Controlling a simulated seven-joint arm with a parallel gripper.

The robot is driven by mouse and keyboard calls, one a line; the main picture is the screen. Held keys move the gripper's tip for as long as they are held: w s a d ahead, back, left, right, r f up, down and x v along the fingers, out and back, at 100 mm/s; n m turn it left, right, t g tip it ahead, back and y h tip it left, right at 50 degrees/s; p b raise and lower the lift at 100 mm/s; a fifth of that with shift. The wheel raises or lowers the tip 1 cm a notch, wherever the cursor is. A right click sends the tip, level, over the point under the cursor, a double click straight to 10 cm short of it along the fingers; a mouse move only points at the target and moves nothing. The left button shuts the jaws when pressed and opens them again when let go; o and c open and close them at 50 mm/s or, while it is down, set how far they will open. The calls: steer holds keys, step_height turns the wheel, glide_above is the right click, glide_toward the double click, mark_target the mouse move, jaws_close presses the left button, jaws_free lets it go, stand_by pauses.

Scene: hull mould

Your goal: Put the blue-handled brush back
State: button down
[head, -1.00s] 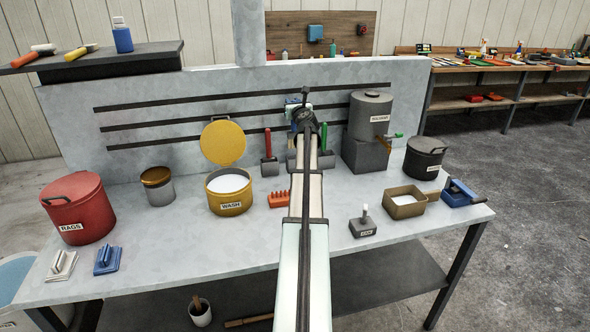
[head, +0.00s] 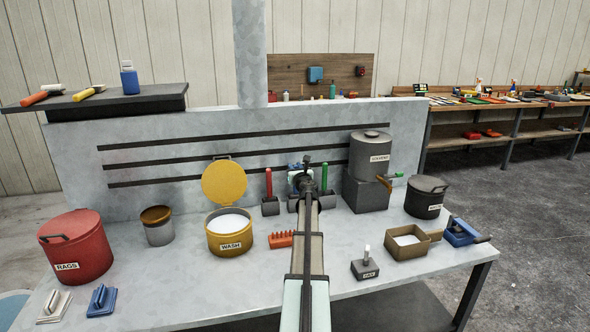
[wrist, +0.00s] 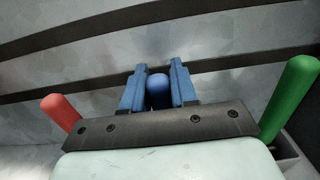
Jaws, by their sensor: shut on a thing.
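My gripper (head: 299,172) is at the back of the bench, between a red-handled brush (head: 268,184) and a green-handled brush (head: 325,180). In the wrist view, its two blue fingers (wrist: 159,88) are shut on the blue handle of the blue-handled brush (wrist: 158,91). The red handle (wrist: 60,111) is to the left and the green handle (wrist: 290,98) to the right. The red and green brushes stand upright in dark holders (head: 270,208). The lower part of the blue-handled brush is hidden by my arm and gripper, so I cannot tell whether it is seated in a holder.
The yellow WASH pot (head: 230,242) stands open at left, beside an orange toothed block (head: 281,240). The grey solvent drum (head: 370,158) on its block (head: 366,193) is close on the right. A grey back panel (head: 150,146) with dark strips rises behind.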

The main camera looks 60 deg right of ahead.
steer(key=shift+f, duration=0.1)
steer(key=c, duration=0.9)
jaws_free()
steer(key=v, duration=1.2)
